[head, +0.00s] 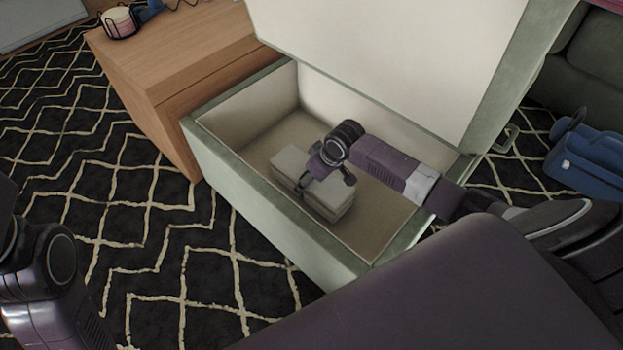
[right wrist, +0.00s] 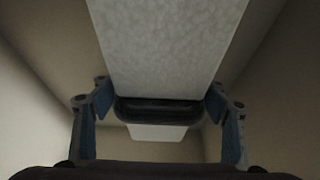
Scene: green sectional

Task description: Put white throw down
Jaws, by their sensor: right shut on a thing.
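The white throw (head: 330,200) is a folded, pale grey-white stack inside the open storage ottoman (head: 235,205). It appears low in the box, but I cannot tell whether it touches the floor. My right gripper (head: 327,183) reaches down into the box and is shut on the throw. In the right wrist view the throw (right wrist: 165,45) runs between the two fingers of the gripper (right wrist: 160,110). My left arm shows at the left edge of the head view, but its gripper is out of the picture.
The ottoman's raised lid (head: 370,55) stands behind the box. A wooden cabinet (head: 180,50) adjoins its left side, with a pink-and-white round item (head: 118,22) on top. A blue bag (head: 590,155) sits at the right. Patterned rug (head: 90,150) covers the open floor at left.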

